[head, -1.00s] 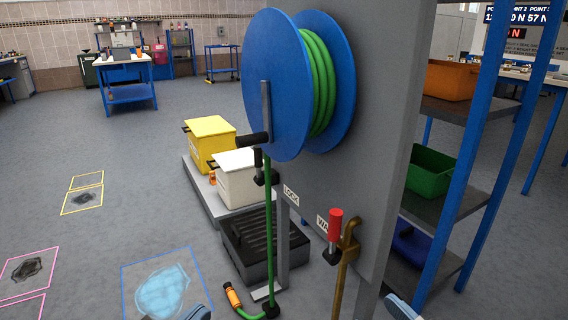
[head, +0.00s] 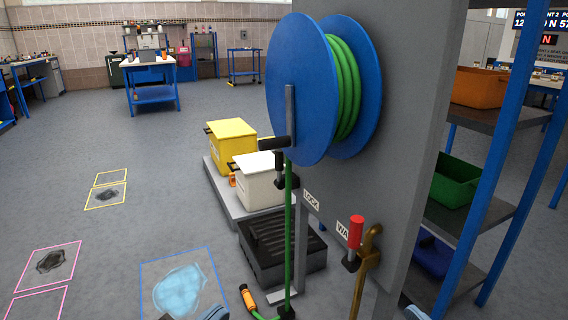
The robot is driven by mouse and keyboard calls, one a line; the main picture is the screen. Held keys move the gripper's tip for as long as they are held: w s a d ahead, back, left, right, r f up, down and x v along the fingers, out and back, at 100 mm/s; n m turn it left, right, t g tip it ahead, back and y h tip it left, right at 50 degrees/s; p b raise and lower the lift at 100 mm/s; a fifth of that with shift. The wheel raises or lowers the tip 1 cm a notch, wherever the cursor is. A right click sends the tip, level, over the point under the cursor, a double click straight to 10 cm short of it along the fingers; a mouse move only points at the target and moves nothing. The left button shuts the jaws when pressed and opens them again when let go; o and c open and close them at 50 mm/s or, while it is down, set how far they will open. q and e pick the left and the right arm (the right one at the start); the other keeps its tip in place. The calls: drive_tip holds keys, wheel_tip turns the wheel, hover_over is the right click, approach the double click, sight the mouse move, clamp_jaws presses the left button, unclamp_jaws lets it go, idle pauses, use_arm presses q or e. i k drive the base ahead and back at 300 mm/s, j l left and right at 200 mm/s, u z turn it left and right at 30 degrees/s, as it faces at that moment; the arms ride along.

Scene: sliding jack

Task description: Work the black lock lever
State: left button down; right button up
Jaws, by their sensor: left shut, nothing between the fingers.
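The black lock lever (head: 281,168) is a short upright black handle on a black block. It sits just below the hub of the blue hose reel (head: 303,90), near the LOCK label (head: 311,200) on the grey panel. My left gripper (head: 214,313) only just shows at the bottom edge, shut and empty, well below and left of the lever. A piece of my right arm shows at the bottom edge, right of centre; its fingers cannot be made out.
A green hose (head: 289,235) hangs from the reel past the lever. The reel's crank handle (head: 274,143) juts out just above it. A red-handled valve (head: 354,236) is at the lower right. Yellow (head: 232,147) and white boxes (head: 261,183) stand behind. Floor at left is open.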

sight(278, 182)
drive_tip(key=i+j+z, duration=0.2)
drive_tip(key=z, duration=0.2)
drive_tip(key=i+j+z, duration=0.1)
drive_tip(key=j+z, duration=0.35)
drive_tip(key=i+j+z, duration=0.1)
drive_tip(key=j+z, duration=0.3)
